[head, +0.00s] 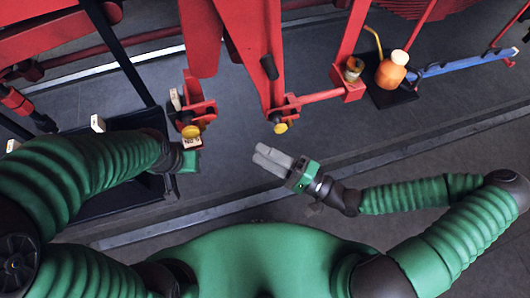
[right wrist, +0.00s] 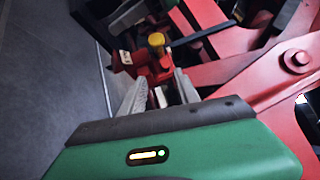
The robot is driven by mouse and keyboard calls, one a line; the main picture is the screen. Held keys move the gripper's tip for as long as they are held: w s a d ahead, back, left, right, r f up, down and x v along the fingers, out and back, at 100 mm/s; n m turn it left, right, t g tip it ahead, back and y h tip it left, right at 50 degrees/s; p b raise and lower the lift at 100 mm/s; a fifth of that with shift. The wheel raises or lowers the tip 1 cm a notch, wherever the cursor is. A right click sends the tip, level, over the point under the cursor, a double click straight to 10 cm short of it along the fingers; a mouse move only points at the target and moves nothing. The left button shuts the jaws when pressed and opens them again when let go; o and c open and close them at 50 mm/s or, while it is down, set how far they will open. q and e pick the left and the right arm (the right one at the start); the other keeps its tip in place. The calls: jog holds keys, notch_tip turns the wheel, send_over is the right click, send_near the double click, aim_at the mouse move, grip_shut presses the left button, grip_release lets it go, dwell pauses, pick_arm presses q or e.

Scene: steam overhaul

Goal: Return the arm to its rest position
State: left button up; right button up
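My right arm reaches in from the right in the head view. Its gripper (head: 272,158) is over the dark grey floor, apart from the red machinery. In the right wrist view its two pale grey fingers (right wrist: 160,92) stand apart, with nothing clearly held between them. My left arm reaches in from the left. Its green hand (head: 188,160) is close below a red bracket with a yellow knob (head: 190,131). A small pale lettered block (head: 193,143) shows at that hand; I cannot tell whether it is gripped. The left fingertips are hidden.
A red linkage with a yellow-tipped pin (head: 280,128) lies just beyond my right gripper. An orange bottle (head: 391,70) stands on a dark mat near a blue bar (head: 465,63). A dark tray (head: 120,125) lies behind my left arm. Floor at centre right is clear.

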jog(key=s+d+f+n+g+h, duration=0.25)
jog(key=d+f+h, duration=0.2)
jog(key=f, duration=0.45)
jog(key=s+d+f+n+g+h, duration=0.25)
jog(key=d+f+g+h, duration=0.2)
jog(key=f, duration=0.35)
jog(key=w+d+r+n+h, duration=0.1)
jog(key=w+d+r+h, duration=0.1)
jog(key=d+h, duration=0.3)
jog(key=w+d+r+n+h, duration=0.1)
jog(key=w+d+r+h, duration=0.15)
jog(key=d, duration=0.45)
notch_tip(320, 180, up, 9)
jog(key=a, duration=0.2)
jog(key=shift+s, duration=0.45)
jog(key=shift+s+a+h, duration=0.1)
jog(key=shift+a+h, duration=0.05)
jog(key=shift+h, duration=0.1)
